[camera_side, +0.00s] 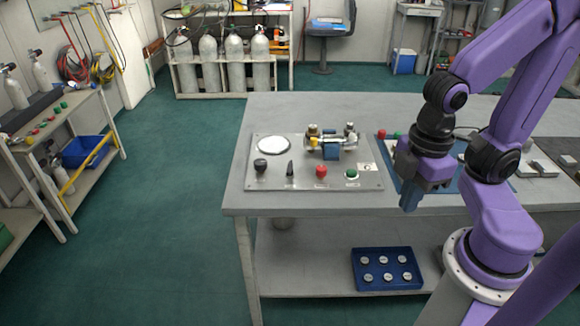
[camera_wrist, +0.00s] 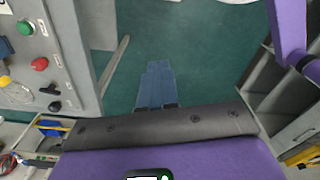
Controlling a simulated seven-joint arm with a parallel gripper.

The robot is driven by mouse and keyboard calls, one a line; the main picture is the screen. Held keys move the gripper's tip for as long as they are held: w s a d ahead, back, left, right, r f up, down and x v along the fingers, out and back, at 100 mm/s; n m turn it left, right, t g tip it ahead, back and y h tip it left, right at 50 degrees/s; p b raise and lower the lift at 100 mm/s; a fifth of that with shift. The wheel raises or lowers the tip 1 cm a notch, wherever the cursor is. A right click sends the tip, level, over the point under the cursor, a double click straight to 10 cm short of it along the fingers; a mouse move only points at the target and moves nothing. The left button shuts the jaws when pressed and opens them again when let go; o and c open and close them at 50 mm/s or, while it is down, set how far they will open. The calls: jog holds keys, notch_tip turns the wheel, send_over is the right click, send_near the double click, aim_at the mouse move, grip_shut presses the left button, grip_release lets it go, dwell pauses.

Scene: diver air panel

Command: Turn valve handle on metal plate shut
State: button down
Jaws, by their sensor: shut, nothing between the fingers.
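The grey metal plate (camera_side: 305,185) lies on the near left part of the table; its edge also shows at the left in the wrist view (camera_wrist: 73,50). Along its front are a round black knob (camera_side: 260,165), a narrow black lever-like handle (camera_side: 290,168), a red knob (camera_side: 321,171) and a green knob (camera_side: 352,174). The narrow handle also shows in the wrist view (camera_wrist: 47,89). Behind them is a fitting with a blue body (camera_side: 331,151) and yellowish ends. I cannot tell which part is the valve handle. My gripper (camera_side: 408,206) is shut and empty, right of the plate, touching nothing.
A white round gauge (camera_side: 273,146) sits on the plate's back left. A blue mat (camera_side: 450,186) lies right of the plate, partly hidden by my arm. A blue tray (camera_side: 387,288) holds several round pieces on the lower shelf. The table behind the plate is clear.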

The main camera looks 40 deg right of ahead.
jog(key=c, duration=1.4)
grip_release()
jog(key=o, duration=0.5)
jog(key=shift+w+a+r, duration=0.1)
jog(key=shift+w+a, duration=0.1)
jog(key=shift+w, duration=0.15)
jog(key=o, duration=0.7)
jog(key=shift+m, duration=0.6)
jog(key=w+a, duration=0.1)
jog(key=w, duration=0.1)
jog(key=w+r, duration=0.1)
jog(key=w, duration=0.1)
jog(key=w+a, duration=0.1)
jog(key=w, duration=0.1)
jog(key=shift+w+a+r, duration=0.3)
jog(key=shift+o, duration=0.2)
jog(key=m, duration=0.4)
send_over(290, 166)
notch_tip(290, 166, down, 17)
jog(key=c, duration=1.1)
